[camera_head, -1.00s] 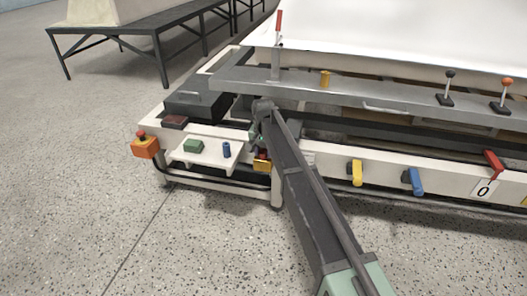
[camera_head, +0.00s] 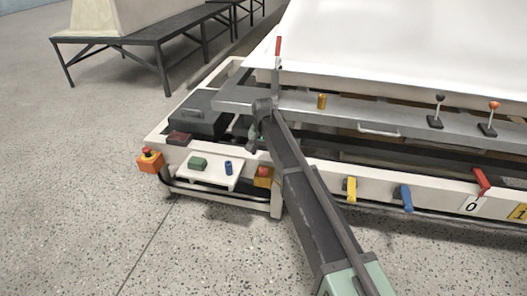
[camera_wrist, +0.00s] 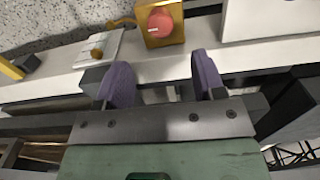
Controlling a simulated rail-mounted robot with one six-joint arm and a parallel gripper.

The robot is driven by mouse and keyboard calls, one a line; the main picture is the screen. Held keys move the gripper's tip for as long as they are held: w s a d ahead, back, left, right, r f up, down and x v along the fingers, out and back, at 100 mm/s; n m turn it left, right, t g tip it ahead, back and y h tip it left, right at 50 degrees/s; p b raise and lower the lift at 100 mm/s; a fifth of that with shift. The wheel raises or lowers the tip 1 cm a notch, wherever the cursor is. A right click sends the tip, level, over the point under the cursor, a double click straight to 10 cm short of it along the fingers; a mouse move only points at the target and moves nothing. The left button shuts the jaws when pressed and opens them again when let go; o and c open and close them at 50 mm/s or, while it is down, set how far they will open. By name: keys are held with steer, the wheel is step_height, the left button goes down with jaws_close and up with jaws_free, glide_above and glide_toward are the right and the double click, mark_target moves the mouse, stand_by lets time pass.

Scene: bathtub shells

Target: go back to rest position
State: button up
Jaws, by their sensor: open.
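My gripper (camera_wrist: 162,82) shows in the wrist view as two purple fingers standing apart, with nothing held between them. Beyond the fingertips are the white frame rail (camera_wrist: 75,73) and a yellow box with a round red face (camera_wrist: 162,22). In the head view my arm reaches up from the bottom over the machine's front edge. The gripper end (camera_head: 254,136) is small there, partly hidden by the arm, near the frame's left front corner. The yellow box (camera_head: 263,176) shows just below it.
A white shelf (camera_head: 226,183) carries a green block (camera_head: 198,163) and a blue cylinder (camera_head: 228,167). An orange stop box (camera_head: 150,161) is at the left corner. Yellow (camera_head: 350,189), blue (camera_head: 405,198) and red (camera_head: 481,181) handles line the front. Floor in front is clear.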

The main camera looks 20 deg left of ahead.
steer(key=shift+r, duration=0.9)
